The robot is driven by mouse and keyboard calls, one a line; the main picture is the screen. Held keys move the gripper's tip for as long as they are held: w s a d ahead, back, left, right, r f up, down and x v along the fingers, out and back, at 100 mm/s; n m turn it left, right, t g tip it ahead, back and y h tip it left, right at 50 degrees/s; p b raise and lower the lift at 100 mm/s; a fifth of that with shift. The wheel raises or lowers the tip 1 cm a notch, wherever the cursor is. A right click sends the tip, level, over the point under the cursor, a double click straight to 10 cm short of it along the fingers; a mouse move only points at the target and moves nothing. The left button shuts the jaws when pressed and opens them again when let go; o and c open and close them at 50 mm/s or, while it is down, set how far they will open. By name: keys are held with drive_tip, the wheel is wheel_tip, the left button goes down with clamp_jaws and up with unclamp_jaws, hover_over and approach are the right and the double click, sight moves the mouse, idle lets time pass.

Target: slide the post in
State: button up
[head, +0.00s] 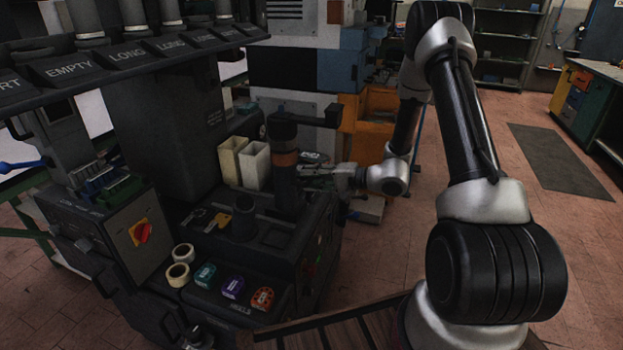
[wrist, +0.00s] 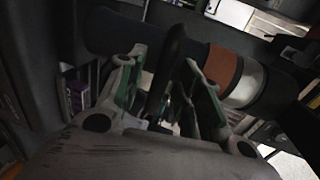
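The post (head: 283,135) is a dark upright cylinder with a brown band, and a dark arm juts right from its top. It stands on the right part of the black bench. In the wrist view the post (wrist: 265,88) crosses behind the fingers, with its brown band and a pale silver section showing. My gripper (head: 308,172) reaches in from the right beside the post, below the band. In the wrist view my gripper (wrist: 163,65) has its green-padded fingers apart, with a slim black bar between them. A gap shows left of the bar. The post's lower end is unclear.
A short dark cylinder (head: 244,218) stands left of the post. Two cream bins (head: 256,165) are behind it. A labelled rack (head: 125,55) overhangs the left. Open floor lies right.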

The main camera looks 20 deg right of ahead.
drive_tip(key=shift+w+a, duration=0.15)
drive_tip(key=shift+a, duration=0.05)
drive_tip(key=shift+c, duration=0.3)
clamp_jaws()
drive_tip(key=r+x, duration=0.1)
drive_tip(key=x, duration=0.7)
drive_tip(key=r+x, duration=0.2)
drive_tip(key=x, duration=0.7)
drive_tip(key=shift+w+a+r, duration=0.2)
drive_tip(key=shift+a+r, duration=0.05)
drive_tip(key=shift+a, duration=0.05)
unclamp_jaws()
drive_tip(key=shift+a, duration=0.15)
drive_tip(key=shift+o, duration=0.3)
